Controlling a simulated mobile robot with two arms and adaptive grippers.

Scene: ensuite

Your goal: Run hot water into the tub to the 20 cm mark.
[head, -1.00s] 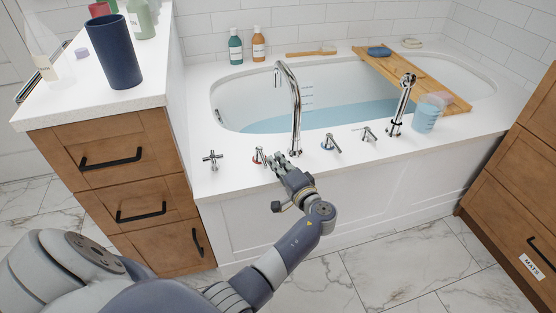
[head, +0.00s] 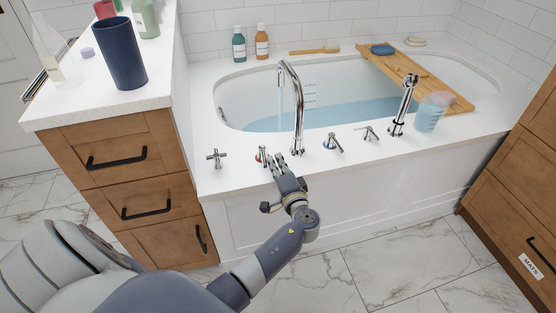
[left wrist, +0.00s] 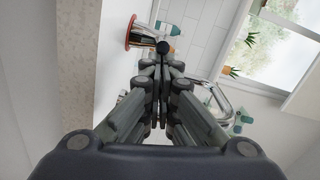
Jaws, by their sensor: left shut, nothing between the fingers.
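The white tub (head: 225,122) holds pale blue water (head: 345,113). Short level marks (head: 309,94) show on its far inner wall above the water; their labels are too small to read. A chrome spout (head: 298,110) arches over the tub, with a faint pale streak below its mouth. The red-ringed tap handle (head: 262,154) stands left of the spout base; a blue-ringed handle (head: 332,144) stands right of it. My left gripper (head: 275,162) is shut and empty, right beside the red-ringed handle. In the left wrist view the red ring (left wrist: 131,31) shows beyond the fingertips. My right gripper is out of view.
A cross handle (head: 216,158), a lever handle (head: 369,133) and a hand shower (head: 403,105) stand on the tub's front ledge. A wooden board (head: 425,78) spans the tub. A drawer cabinet (head: 75,140) with a dark blue cup (head: 117,55) stands left.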

